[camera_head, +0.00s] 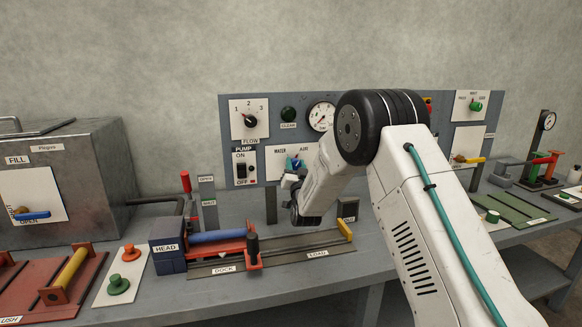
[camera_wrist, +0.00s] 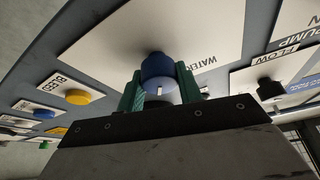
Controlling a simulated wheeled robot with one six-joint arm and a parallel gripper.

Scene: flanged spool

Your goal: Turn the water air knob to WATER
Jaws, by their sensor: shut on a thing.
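The water air knob (camera_wrist: 158,68) is blue and stands out from a white plate (camera_wrist: 110,40) on the grey panel. In the wrist view it sits between the two green fingers of my gripper (camera_wrist: 160,88), which are shut on its sides. A short white mark shows on the knob; I cannot tell which label it points to. The WATER label (camera_wrist: 196,66) is upside down beside it in the wrist view. In the head view my gripper (camera_head: 293,163) is at the plate (camera_head: 275,154) reading WATER and AIR, and mostly hides the knob.
The flow dial (camera_head: 249,120) and pump switch (camera_head: 241,172) are left of the plate, with a round gauge (camera_head: 321,117) above. Below, the bench holds a blue cylinder (camera_head: 216,236) in a red-ended rail fixture. A yellow knob (camera_wrist: 79,97) is nearby in the wrist view.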

